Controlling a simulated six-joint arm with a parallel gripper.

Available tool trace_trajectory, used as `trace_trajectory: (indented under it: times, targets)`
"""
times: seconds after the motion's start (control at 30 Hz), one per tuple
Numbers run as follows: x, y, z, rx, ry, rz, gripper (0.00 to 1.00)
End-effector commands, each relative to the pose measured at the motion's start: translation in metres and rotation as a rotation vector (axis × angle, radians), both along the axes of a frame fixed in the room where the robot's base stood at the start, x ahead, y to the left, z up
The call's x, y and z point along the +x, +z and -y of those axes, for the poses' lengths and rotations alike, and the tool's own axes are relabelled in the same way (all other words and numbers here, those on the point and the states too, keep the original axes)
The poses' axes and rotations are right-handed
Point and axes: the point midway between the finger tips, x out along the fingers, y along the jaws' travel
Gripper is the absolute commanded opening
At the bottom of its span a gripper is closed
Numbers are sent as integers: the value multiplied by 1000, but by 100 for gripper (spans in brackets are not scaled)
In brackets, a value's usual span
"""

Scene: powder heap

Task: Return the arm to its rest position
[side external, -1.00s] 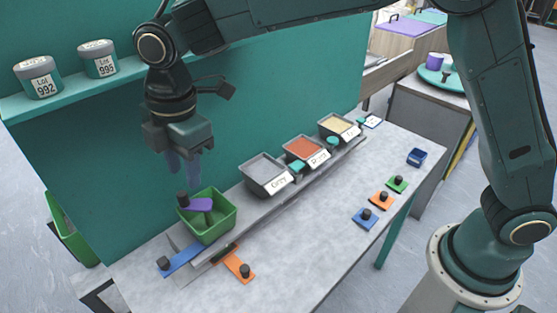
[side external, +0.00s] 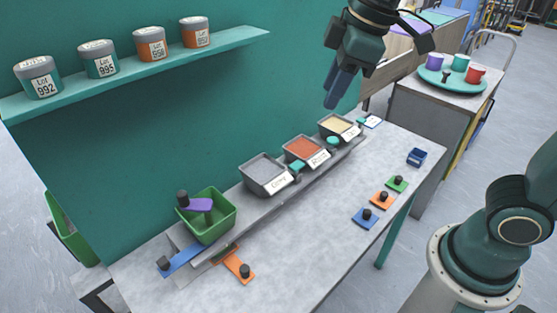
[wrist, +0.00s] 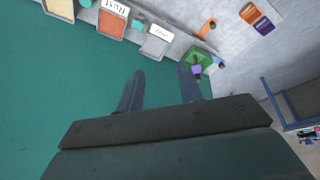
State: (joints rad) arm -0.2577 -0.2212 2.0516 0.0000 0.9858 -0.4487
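My gripper (side external: 338,98) hangs in the air at the upper middle of the side view, above and behind the far end of the worktable, with its fingers pointing down. In the wrist view my gripper (wrist: 158,75) has its two fingers apart with nothing between them, so it is open and empty. Much of my upper arm is out of the side view.
A shelf (side external: 140,78) holds several jars. A cart (side external: 425,125) stands behind right.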

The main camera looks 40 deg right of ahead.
Motion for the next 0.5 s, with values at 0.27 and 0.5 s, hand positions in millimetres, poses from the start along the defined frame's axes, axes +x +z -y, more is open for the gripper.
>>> trace_trajectory:
  times: [0.27, 0.5]
  targets:
    - [-55, -4, 43, 74, -270, 54, 36]
    - [-99, -19, 68, 142, -490, 102, 36]
